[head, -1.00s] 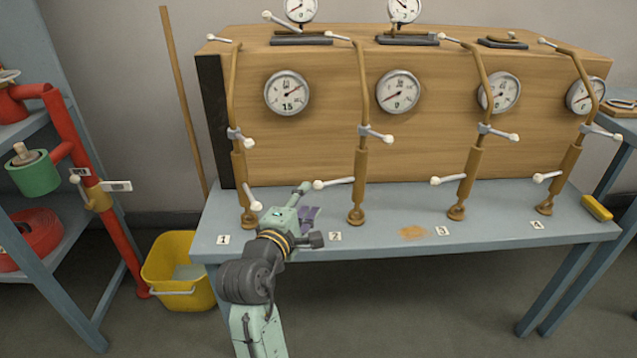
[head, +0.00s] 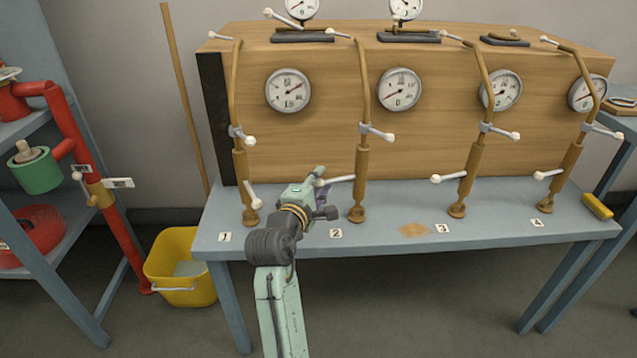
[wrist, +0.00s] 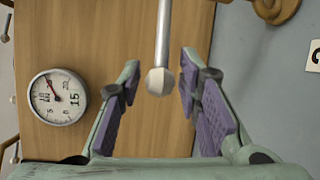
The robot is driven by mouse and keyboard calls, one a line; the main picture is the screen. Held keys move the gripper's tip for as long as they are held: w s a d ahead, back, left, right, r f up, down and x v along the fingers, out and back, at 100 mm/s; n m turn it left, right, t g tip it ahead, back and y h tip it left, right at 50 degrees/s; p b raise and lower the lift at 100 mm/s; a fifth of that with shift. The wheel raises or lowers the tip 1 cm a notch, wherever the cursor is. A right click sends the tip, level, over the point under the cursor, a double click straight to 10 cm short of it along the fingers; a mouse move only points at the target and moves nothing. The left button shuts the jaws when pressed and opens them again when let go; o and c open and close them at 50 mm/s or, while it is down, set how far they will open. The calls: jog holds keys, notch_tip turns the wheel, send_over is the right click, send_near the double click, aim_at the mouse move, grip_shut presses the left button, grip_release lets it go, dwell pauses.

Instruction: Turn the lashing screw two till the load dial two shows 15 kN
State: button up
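Lashing screw two (head: 361,165) is the tan turnbuckle standing upright above the label 2 (head: 336,233). Its lower lever (head: 342,179) points left. My gripper (head: 321,181) is at the lever's left end and hides the knob in the head view. In the wrist view my gripper (wrist: 160,68) is open, with the lever's white knob (wrist: 159,82) between its purple pads, with gaps on both sides. Load dial two (head: 399,89) is on the wooden crate, right of the screw. Its needle points to the lower left; the exact reading is too small to tell.
Lashing screw one (head: 241,170) stands to the left, its lower lever knob (head: 256,203) near my arm. Two more screws stand to the right. Several dials are on the crate (head: 330,130). A yellow bucket (head: 180,270) is on the floor at left.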

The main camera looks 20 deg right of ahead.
grip_shut()
dwell(0.3)
